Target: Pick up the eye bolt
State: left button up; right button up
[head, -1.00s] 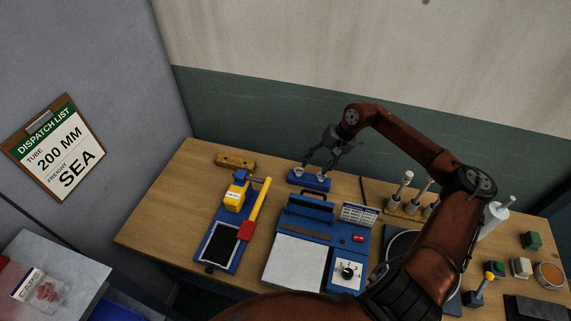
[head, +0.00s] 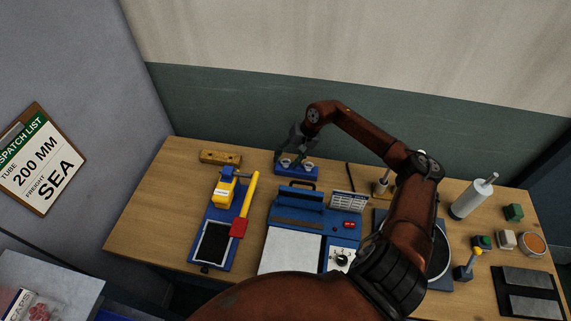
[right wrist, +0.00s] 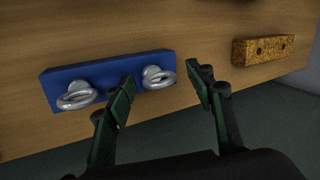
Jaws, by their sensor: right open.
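Two silvery eye bolts stand in a blue block at the back of the bench. In the right wrist view, one eye bolt (right wrist: 158,78) shows between the fingers of my right gripper (right wrist: 163,82), and the other eye bolt (right wrist: 76,96) lies outside, left of the left finger. The blue block (right wrist: 65,78) is partly covered by that finger. My right gripper is open and empty; I cannot tell how far above the bolts it is. In the head view, the right gripper (head: 294,152) is over the back of the blue block (head: 296,171). My left gripper is not in view.
A wooden block with holes (head: 220,157) lies left of the blue block. A blue sealer (head: 300,218) stands in front, with a yellow-handled tool (head: 250,195) beside it.

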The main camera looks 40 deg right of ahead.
jog(key=shift+c, duration=0.3)
jog(key=c, duration=1.2)
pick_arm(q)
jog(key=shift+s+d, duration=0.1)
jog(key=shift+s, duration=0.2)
pick_arm(e)
jog(key=shift+c, duration=0.2)
jog(key=shift+r, duration=0.2)
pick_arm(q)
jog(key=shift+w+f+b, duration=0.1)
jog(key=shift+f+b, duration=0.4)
pick_arm(e)
notch_tip(320, 180, up, 10)
jog(key=shift+f, duration=0.15)
